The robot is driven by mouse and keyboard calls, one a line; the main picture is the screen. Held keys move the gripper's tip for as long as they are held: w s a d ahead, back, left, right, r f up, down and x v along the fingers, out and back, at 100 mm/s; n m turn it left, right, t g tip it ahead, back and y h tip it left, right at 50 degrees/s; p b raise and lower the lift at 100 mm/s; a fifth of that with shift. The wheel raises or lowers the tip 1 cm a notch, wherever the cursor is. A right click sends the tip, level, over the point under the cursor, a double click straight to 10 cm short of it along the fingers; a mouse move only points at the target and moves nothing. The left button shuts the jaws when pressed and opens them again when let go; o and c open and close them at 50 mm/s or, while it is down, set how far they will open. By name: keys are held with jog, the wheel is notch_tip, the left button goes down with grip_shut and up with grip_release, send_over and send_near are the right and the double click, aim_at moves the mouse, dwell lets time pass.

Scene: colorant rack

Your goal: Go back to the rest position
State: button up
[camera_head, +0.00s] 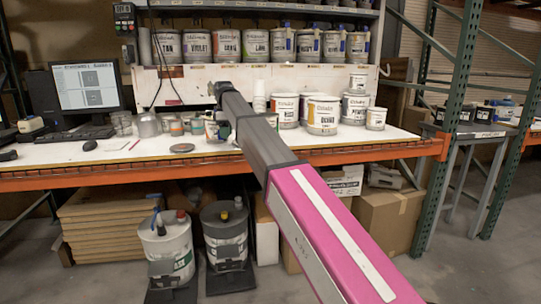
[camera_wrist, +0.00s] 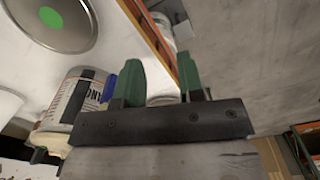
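My arm reaches from the lower right over the workbench in the head view, and its end is near the small cans in the middle of the bench. In the wrist view my gripper (camera_wrist: 160,80) shows two green fingers standing apart, with a gap between them. No object is clearly held there; a white container (camera_wrist: 161,92) shows in the gap, seemingly beyond the fingers. A labelled can (camera_wrist: 68,103) with a blue part stands beside the left finger, apparently apart from it. The fingertips cannot be made out in the head view.
The workbench (camera_head: 75,152) has an orange front beam (camera_head: 340,154). Larger paint cans (camera_head: 322,116) stand right of my arm, small cans and a monitor (camera_head: 87,86) left. A shelf of colorant cans (camera_head: 198,46) hangs above. Two buckets (camera_head: 166,245) stand on the floor below.

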jog(key=s+d+f+m, duration=0.2)
jog(key=d+f, duration=0.5)
jog(key=f, duration=0.2)
jog(key=s+d+f+m, duration=0.25)
jog(key=d+f, duration=0.35)
jog(key=f, duration=0.3)
jog(key=s+d+f+m, duration=1.2)
jog(key=s+d+f, duration=1.2)
jog(key=s+f, duration=0.1)
jog(key=shift+d+f, duration=0.35)
jog(key=shift+f, duration=0.25)
